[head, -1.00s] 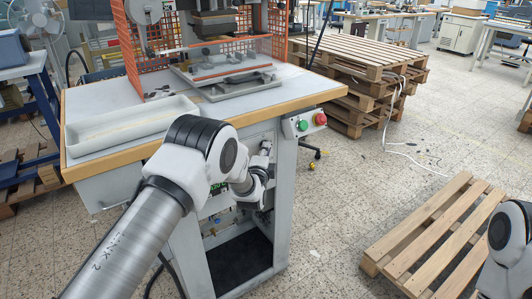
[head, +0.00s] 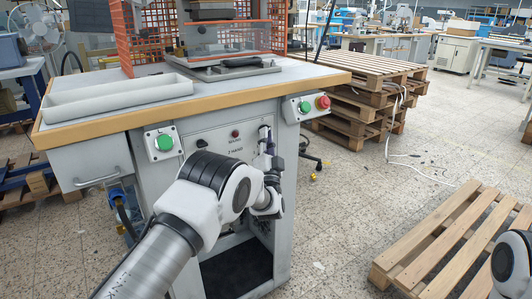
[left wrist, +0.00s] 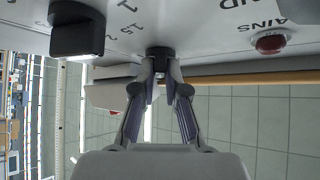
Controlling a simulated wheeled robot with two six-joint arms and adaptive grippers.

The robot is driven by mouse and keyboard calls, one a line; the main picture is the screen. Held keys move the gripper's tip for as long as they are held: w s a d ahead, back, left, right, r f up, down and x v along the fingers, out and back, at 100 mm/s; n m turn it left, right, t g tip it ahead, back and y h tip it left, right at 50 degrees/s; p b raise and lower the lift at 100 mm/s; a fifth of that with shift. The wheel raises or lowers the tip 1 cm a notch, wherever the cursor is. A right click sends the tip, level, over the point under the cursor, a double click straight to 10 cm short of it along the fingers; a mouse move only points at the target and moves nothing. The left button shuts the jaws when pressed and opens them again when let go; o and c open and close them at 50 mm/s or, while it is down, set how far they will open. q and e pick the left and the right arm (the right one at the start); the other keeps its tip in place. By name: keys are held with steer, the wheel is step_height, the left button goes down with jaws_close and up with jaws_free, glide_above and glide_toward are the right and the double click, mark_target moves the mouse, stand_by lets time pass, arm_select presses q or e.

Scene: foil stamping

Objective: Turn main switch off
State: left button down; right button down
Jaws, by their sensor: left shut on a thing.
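My left gripper (head: 266,135) is at the front panel (head: 215,146) of the stamping machine, right of the red mains lamp (head: 236,134). In the left wrist view, which shows the panel upside down, my left gripper (left wrist: 160,82) is shut with its fingertips at a small black knob (left wrist: 160,53) on the panel. The red lamp (left wrist: 270,43) is to the right there, beside lettering partly reading "MAINS". A larger black knob (left wrist: 78,32) with numbers around it is to the left. In the head view the gripped knob is hidden by my gripper. My right gripper is out of view.
A green button (head: 165,142) sits on a box at the left of the panel. Another box at the right corner has a green button (head: 304,107) and a red button (head: 323,102). The wooden table edge (head: 200,102) overhangs the panel. Pallets (head: 455,245) lie on the right.

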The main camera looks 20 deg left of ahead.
arm_select(q)
steer(key=n+g+y+b, duration=0.2)
steer(key=n+y+b, duration=0.2)
steer(key=n, duration=0.1)
steer(key=n+g+y+b, duration=0.2)
steer(key=n+y+b, duration=0.2)
steer(key=n, duration=0.2)
steer(key=n+g+y+b, duration=0.3)
steer(key=n+y+b, duration=0.1)
steer(key=n+y, duration=0.1)
steer(key=shift+w+d+f+n, duration=0.2)
steer(key=shift+w+f+n, duration=0.05)
steer(key=shift+w+n, duration=0.1)
steer(key=c, duration=1.2)
jaws_free()
steer(key=v, duration=1.2)
